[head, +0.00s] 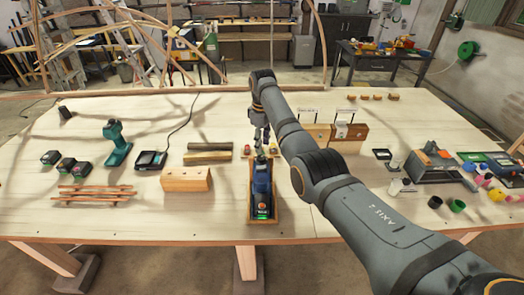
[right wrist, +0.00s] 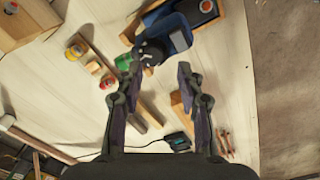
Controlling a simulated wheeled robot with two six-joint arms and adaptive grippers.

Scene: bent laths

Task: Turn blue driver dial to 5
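The blue driver (head: 262,186) lies in a wooden cradle (head: 250,212) near the front middle of the table. In the right wrist view the driver's blue body (right wrist: 176,30) is at the top, with a dark round dial-like end (right wrist: 152,52) facing my gripper. No number on it can be read. My right gripper (right wrist: 158,69) is open and empty, its fingertips on either side of and just short of that dark end. In the head view this gripper (head: 262,146) points down just behind the driver. My left gripper is not in view.
A teal drill (head: 117,143), a charger (head: 151,160) and a wooden block (head: 187,179) stand to the left. Small yellow- and red-topped items lie close behind the driver. A grey-and-orange tool (head: 440,163) and small cups are at the right.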

